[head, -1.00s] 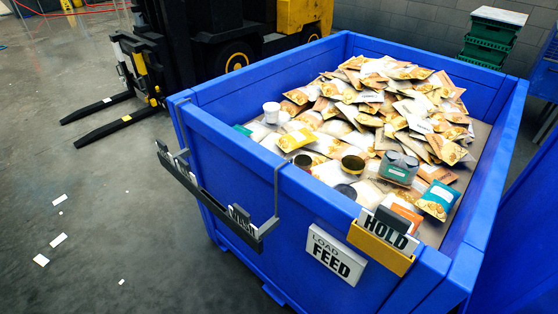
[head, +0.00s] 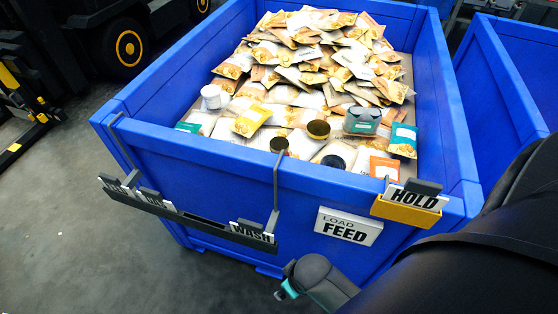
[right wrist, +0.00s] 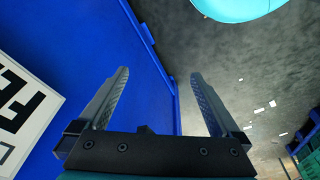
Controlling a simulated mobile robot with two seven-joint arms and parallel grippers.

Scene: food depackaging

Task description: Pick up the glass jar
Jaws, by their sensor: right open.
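Several jar-like items lie among the pouches in the blue bin: one with a gold-rimmed dark lid (head: 318,130), one with a dark round lid (head: 279,144) close to the front wall, and a dark round item (head: 333,161). I cannot tell for sure which is the glass jar. My right gripper (right wrist: 160,78) is open and empty in the right wrist view, outside the bin beside its blue wall. My right arm enters the head view from the lower right, in front of the bin. My left gripper is not in view.
The blue bin's front wall (head: 200,165) carries a WASH rail (head: 185,217), a LOAD FEED sign (head: 348,226) and a yellow HOLD holder (head: 408,207). A white tub (head: 214,97) and a grey-green container (head: 361,121) lie among the pouches. Another blue bin (head: 505,85) stands at right.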

